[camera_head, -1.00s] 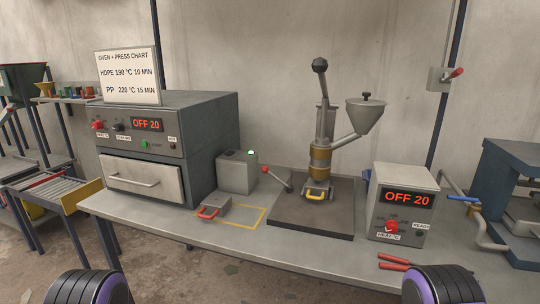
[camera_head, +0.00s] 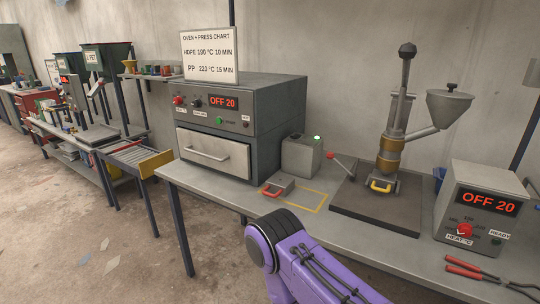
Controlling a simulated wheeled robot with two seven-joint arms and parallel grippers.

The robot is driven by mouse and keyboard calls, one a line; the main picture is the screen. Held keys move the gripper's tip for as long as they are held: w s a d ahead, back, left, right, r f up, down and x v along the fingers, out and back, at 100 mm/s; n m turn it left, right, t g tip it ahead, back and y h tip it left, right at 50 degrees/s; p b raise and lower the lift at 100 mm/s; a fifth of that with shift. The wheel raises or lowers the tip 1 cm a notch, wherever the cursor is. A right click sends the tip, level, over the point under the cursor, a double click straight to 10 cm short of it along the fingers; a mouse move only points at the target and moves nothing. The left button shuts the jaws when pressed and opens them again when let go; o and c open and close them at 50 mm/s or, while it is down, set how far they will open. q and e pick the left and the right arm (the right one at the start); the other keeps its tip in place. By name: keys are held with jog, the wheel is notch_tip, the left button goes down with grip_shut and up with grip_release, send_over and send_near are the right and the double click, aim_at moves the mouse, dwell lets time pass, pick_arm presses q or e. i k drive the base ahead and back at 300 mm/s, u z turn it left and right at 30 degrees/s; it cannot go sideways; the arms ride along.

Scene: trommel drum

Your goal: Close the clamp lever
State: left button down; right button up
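A lever with a red knob (camera_head: 330,156) rises at a slant beside the left edge of the press's dark base plate (camera_head: 374,212). A small grey block with a red handle (camera_head: 271,191) lies on the bench by a yellow outline. A yellow handle (camera_head: 381,186) sits at the foot of the press (camera_head: 391,150). The frames do not label any of these as the clamp lever, and I cannot tell if it is open. One of my purple arms comes up from the bottom middle, in front of the bench. Neither gripper is in view.
The bench (camera_head: 214,188) carries an oven (camera_head: 243,123), a grey box with a green light (camera_head: 301,158) and a heater controller (camera_head: 482,210). Red-handled pliers (camera_head: 463,266) lie at the front right. A roller stand (camera_head: 139,153) and open floor are on the left.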

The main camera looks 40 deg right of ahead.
aim_at(330, 155)
jog(key=u, duration=0.4)
jog(key=i, duration=1.2)
jog(key=z, duration=3.1)
